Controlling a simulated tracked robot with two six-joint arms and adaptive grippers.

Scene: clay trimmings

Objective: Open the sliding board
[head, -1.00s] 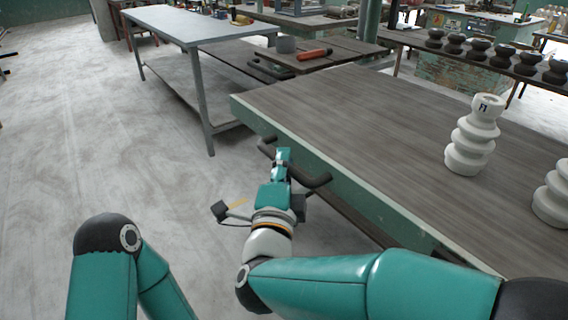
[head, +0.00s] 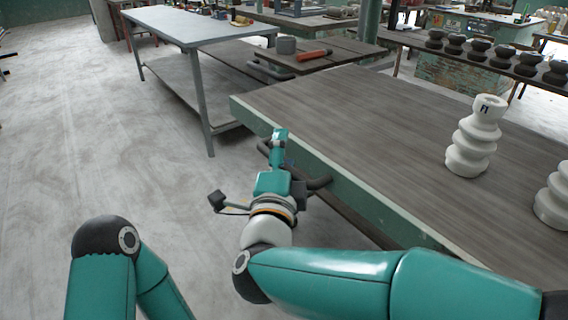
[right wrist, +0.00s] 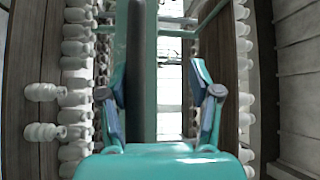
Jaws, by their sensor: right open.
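The grey-brown board (head: 330,118) with a green front edge lies flat, and a dark bar handle (head: 319,183) runs along its near side. I cannot tell the sliding board apart from the worktop. My right gripper (head: 279,136) is at this handle and hides its middle. In the right wrist view the gripper (right wrist: 161,92) is open, and a dark upright bar (right wrist: 142,65) shows between its fingers, nearer the left one. I cannot tell whether they touch. My left arm shows only its elbow; its gripper is out of view.
White ribbed clay pieces (head: 472,140) stand on the board's right. A grey table (head: 185,22) and a low bench with an orange-handled tool (head: 314,54) stand behind. Dark pots (head: 479,48) line a back shelf. The floor at the left is clear.

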